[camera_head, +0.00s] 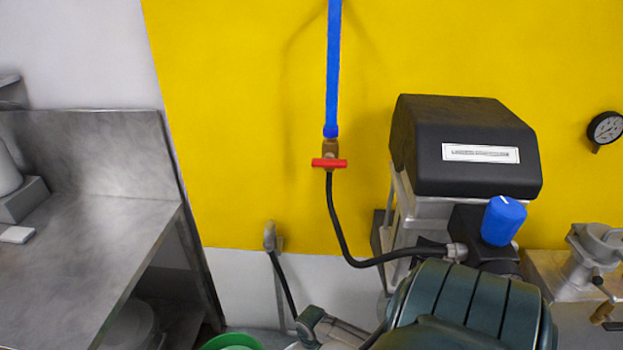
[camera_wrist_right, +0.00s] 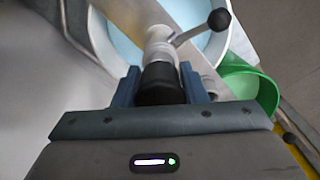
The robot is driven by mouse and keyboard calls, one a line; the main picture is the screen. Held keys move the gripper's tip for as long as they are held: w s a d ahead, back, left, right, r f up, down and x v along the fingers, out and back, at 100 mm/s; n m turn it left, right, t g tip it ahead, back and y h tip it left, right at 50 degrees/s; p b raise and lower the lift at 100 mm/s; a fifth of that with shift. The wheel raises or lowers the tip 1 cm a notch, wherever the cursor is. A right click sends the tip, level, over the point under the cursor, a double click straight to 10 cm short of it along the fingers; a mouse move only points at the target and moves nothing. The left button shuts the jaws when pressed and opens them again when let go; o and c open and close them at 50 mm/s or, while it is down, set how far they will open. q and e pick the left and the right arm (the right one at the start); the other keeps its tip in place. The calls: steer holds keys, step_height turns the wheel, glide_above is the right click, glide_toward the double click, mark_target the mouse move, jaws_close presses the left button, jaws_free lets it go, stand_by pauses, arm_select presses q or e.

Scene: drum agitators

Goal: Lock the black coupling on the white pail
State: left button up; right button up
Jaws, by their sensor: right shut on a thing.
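In the right wrist view, the black coupling (camera_wrist_right: 160,84) sits between the blue-grey fingers of my right gripper (camera_wrist_right: 158,88), which is shut on it. A pale metal shaft piece (camera_wrist_right: 160,45) continues from its far end. A lever with a black ball end (camera_wrist_right: 219,20) sticks out beside that piece, to the upper right. The white pail (camera_wrist_right: 98,38), with pale blue inside, lies beyond, partly cut off by the top edge. Whether the coupling is seated or locked cannot be told. My left gripper is not in view.
A green container (camera_wrist_right: 262,88) stands right of the pail; a green rim (camera_head: 231,341) shows low in the head view. A black-covered machine (camera_head: 465,150) with a blue knob (camera_head: 503,220) stands at the yellow wall. A black hose (camera_head: 340,230) hangs nearby. A steel counter (camera_head: 85,250) is left.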

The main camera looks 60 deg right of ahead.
steer(key=shift+f, duration=0.3)
stand_by(0.5)
steer(key=o, duration=1.3)
steer(key=shift+c, duration=0.2)
steer(key=shift+c, duration=0.4)
step_height(320, 180, up, 6)
steer(key=p, duration=0.5)
steer(key=shift+f+p, duration=0.2)
steer(key=shift+p, duration=0.15)
steer(key=shift+r, duration=2.2)
